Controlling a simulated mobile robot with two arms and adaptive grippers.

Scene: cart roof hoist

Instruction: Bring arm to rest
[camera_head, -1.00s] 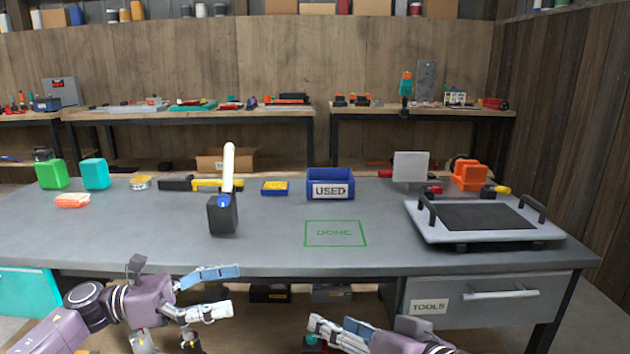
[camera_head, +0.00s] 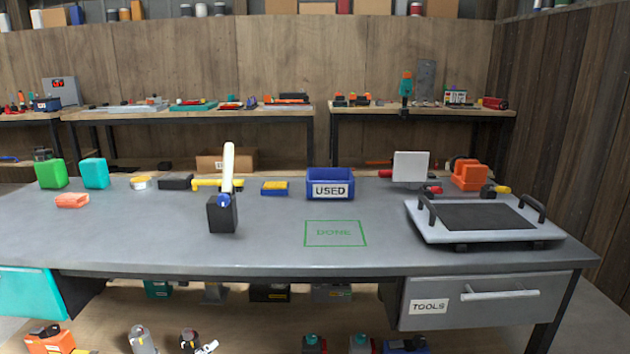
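My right gripper is not in view. On the grey workbench (camera_head: 270,252), a black block (camera_head: 222,214) holds an upright white stick-like tool with a blue part (camera_head: 228,168). The green DONE outline (camera_head: 335,233) on the bench top is empty.
A blue USED bin (camera_head: 331,184) stands behind the DONE outline. A tray with handles (camera_head: 425,232) is at the right. Green and teal blocks stand at the left. The TOOLS drawer (camera_head: 485,295) is closed. Several items lie below the bench.

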